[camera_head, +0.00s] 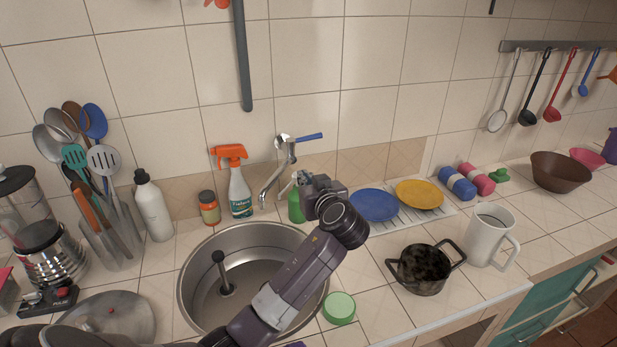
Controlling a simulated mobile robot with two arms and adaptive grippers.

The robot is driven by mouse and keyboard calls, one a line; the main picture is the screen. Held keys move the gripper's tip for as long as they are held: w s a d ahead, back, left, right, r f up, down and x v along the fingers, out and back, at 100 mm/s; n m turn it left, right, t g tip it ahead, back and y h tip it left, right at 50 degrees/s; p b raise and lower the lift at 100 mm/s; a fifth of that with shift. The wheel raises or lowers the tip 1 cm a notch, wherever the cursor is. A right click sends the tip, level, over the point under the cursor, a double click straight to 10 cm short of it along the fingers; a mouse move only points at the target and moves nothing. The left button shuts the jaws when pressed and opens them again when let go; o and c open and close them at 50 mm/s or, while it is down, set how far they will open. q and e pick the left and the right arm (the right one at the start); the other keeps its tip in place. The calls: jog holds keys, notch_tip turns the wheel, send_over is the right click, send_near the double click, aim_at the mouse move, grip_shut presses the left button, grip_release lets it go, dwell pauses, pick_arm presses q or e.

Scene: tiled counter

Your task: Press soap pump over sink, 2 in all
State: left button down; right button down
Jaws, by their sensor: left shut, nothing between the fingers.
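A green bottle (295,207), which looks like the soap pump, stands behind the sink's right rim, beneath the tap. Its top is partly hidden by my left gripper (293,183). My left gripper is shut and empty, with its fingertips at the top of the green bottle; I cannot tell whether they touch it. My left arm reaches across the right part of the round metal sink (205,262) and hides some of it. My right gripper is not in view.
The tap (277,172) with a blue lever is close left of my gripper. Blue (375,204) and yellow (419,193) plates and a black pot (425,270) are to the right.

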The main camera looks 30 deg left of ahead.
pick_arm(q)
jog(key=p+x, duration=0.1)
jog(key=x, duration=0.3)
jog(key=shift+w, duration=0.1)
